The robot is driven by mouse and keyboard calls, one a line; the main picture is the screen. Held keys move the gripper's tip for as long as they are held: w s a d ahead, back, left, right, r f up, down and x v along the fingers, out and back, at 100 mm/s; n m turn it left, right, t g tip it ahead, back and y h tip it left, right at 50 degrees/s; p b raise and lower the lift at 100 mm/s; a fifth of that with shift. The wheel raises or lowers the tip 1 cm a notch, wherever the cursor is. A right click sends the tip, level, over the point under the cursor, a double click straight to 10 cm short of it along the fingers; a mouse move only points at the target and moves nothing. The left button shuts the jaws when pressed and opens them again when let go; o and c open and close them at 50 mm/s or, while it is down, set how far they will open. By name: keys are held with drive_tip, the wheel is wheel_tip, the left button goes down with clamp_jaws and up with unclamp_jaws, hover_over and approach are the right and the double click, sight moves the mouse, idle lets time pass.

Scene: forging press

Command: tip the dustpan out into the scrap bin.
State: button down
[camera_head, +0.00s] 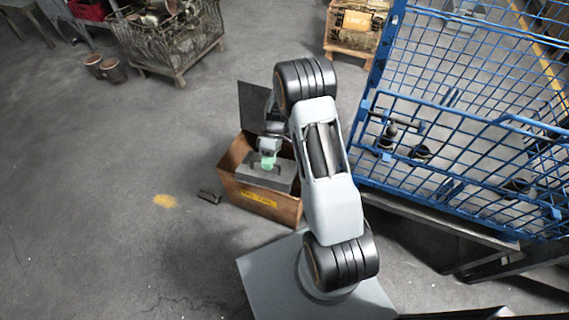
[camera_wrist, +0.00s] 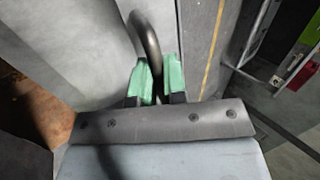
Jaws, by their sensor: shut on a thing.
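A brown open-topped box with a yellow label, which I take to be the scrap bin (camera_head: 236,190), stands on the floor left of my arm. A grey, flat-sided piece with a dark looped handle, which I take to be the dustpan (camera_head: 275,183), shows within the box's rim. My gripper (camera_head: 268,161) is over the box. In the wrist view its green fingertips (camera_wrist: 156,82) are shut on the dark curved handle (camera_wrist: 146,40). The grey surface (camera_wrist: 85,50) fills the upper left there. I cannot tell whether the dustpan rests on the bin's floor, or what it holds.
A dark upright panel (camera_head: 254,104) stands behind the box. A small dark block (camera_head: 209,197) lies on the floor to its left. A blue wire cage (camera_head: 475,150) stands close on the right. A mesh crate (camera_head: 170,40) and pots (camera_head: 112,71) are far back. The left floor is clear.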

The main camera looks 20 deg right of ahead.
drive_tip(key=d+f+n+h+b, duration=0.1)
drive_tip(key=n, duration=0.1)
drive_tip(key=w+d+f+n+h+b, duration=0.1)
drive_tip(key=f, duration=0.1)
drive_tip(key=d+f+n+h+b, duration=0.1)
drive_tip(key=d+n, duration=0.1)
drive_tip(key=shift+w+f+n+b, duration=0.25)
drive_tip(key=shift+f+n+b, duration=0.05)
drive_tip(key=shift+f, duration=0.1)
drive_tip(key=w+d+n+b, duration=0.1)
drive_tip(key=d+n+t+h, duration=0.1)
drive_tip(key=w+d+f+n+h+b, duration=0.1)
drive_tip(key=n, duration=0.1)
drive_tip(key=shift+w+d+b, duration=0.3)
drive_tip(key=shift+w, duration=0.05)
drive_tip(key=shift+w+d+n+t+h+b, duration=0.3)
drive_tip(key=shift+d+n+t+b, duration=0.1)
drive_tip(key=shift+t, duration=0.1)
drive_tip(key=t+b, duration=0.1)
drive_tip(key=s+b, duration=0.1)
drive_tip(key=b, duration=0.1)
drive_tip(key=s+t+b, duration=0.1)
drive_tip(key=shift+s+d+f+t+b, duration=0.1)
drive_tip(key=shift+d+f+t+b, duration=0.2)
drive_tip(key=shift+f+b, duration=0.1)
drive_tip(key=shift+s+t+b, duration=0.25)
drive_tip(key=shift+t+b, duration=0.05)
drive_tip(key=shift+b, duration=0.25)
drive_tip(key=shift+s+r+y, duration=0.1)
drive_tip(key=shift+y, duration=0.3)
